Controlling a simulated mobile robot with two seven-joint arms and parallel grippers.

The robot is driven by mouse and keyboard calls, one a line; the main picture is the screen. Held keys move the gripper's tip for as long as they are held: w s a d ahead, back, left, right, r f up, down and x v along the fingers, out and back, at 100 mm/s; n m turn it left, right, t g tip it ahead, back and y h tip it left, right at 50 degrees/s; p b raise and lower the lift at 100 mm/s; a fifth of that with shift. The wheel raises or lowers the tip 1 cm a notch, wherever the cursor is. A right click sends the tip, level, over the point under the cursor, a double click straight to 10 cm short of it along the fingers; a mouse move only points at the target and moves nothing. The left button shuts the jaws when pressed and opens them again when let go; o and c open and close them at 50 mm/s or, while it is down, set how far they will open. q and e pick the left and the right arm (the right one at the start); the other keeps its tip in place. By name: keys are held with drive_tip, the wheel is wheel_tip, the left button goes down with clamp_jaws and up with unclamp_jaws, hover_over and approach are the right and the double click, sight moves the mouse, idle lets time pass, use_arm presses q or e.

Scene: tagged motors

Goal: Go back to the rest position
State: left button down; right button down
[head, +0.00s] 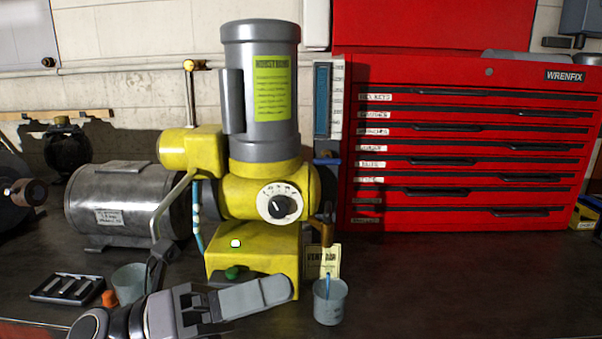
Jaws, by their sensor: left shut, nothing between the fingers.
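My left gripper (285,290) reaches in from the bottom left. It is shut and empty, its fingers pointing right in front of the base of the yellow and grey motor (265,110). The motor stands upright on the dark bench, with a yellow-green label (271,88) on its grey cylinder and a dial (280,203) on its yellow body. A yellow tag (324,261) with dark lettering stands at the right of its base. Whether the gripper touches the base, I cannot tell. My right gripper is not in view.
A grey cup (330,303) stands right of my gripper. A grey motor (120,203), a black tray (66,289) and another cup (130,283) are on the left. A red tool chest (465,222) stands at the back right. The bench (460,285) is clear at front right.

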use_arm(q)
drive_tip(key=w+a+f+n+t+y+p, duration=0.15)
drive_tip(key=a+f+n+t+y, duration=0.3)
drive_tip(key=n, duration=0.55)
drive_tip(key=w+a+f+n+t+y, duration=0.2)
drive_tip(key=w+f+n+t+y, duration=0.15)
drive_tip(key=f+n+t, duration=0.45)
drive_tip(key=w+a+f+n+t+y, duration=0.1)
drive_tip(key=a+f+n+t+y, duration=0.25)
drive_tip(key=n, duration=0.75)
drive_tip(key=s+a+f+n+g+y, duration=0.2)
drive_tip(key=s+f+n, duration=0.1)
drive_tip(key=s+f, duration=0.2)
drive_tip(key=s+a+f+n+g+y, duration=0.2)
drive_tip(key=s+f+n+g+y, duration=0.1)
drive_tip(key=f, duration=0.7)
drive_tip(key=s+a+f+n+g+y+p, duration=0.1)
drive_tip(key=s+a+f+n+g+y, duration=0.1)
drive_tip(key=s+f+n, duration=0.3)
wheel_tip(320, 180, down, 3)
drive_tip(key=shift+s+a+f+g+y, duration=0.2)
drive_tip(key=shift+s+a+g+y, duration=0.15)
drive_tip(key=shift+s+g, duration=0.4)
